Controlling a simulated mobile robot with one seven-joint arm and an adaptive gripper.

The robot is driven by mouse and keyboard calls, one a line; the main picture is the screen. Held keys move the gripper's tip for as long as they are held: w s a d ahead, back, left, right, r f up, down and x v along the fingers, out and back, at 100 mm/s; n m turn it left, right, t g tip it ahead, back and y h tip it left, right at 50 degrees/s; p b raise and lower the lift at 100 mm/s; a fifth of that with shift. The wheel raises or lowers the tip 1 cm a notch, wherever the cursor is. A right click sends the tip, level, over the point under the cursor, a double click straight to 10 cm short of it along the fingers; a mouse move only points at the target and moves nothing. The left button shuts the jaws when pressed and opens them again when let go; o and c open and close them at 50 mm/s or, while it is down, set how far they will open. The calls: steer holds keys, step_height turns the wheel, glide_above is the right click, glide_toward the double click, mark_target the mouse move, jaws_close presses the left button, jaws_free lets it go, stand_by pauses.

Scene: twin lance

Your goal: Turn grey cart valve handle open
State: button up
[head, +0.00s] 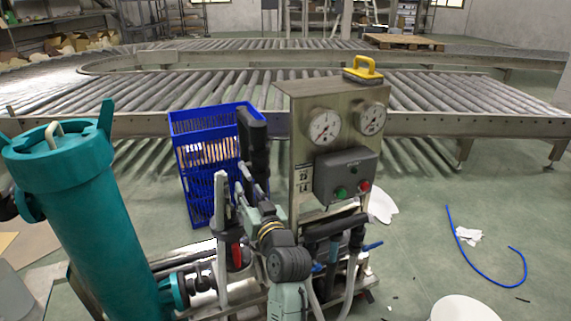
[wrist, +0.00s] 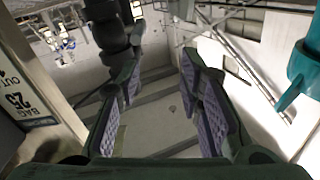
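The steel cart's upright panel (head: 325,110) stands centre right in the head view. It has two round gauges and a grey control box (head: 346,176) with a green and a red button. A blue lever (head: 373,246) shows at the lower right of the cart, and a red part (head: 236,256) shows low on its left. I cannot tell which is the task's handle. My gripper (head: 234,185) is left of the panel. In the wrist view my gripper (wrist: 155,82) is open and empty between its purple-lined fingers. A black cylindrical part (wrist: 112,32) is beyond the left finger.
A teal vessel (head: 90,220) stands at the left; its edge shows in the wrist view (wrist: 303,70). A blue crate (head: 205,155) stands behind the cart. Roller conveyors (head: 440,95) cross the back. A blue hose (head: 480,270) lies on the right floor, which is mostly clear.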

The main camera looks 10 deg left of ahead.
mark_target(248, 173)
steer(key=shift+h, duration=0.3)
steer(key=w+a, duration=0.1)
steer(key=w, duration=0.2)
steer(key=w+a+f+p, duration=0.1)
steer(key=w, duration=0.2)
steer(key=w+a, duration=0.1)
steer(key=w, duration=0.2)
steer(key=shift+w+f+p, duration=0.15)
steer(key=shift+f+p, duration=0.1)
steer(key=shift+p, duration=0.1)
steer(key=shift+w+a, duration=0.3)
steer(key=shift+w, duration=0.25)
steer(key=shift+c, duration=0.5)
steer(key=shift+f, duration=0.1)
jaws_close()
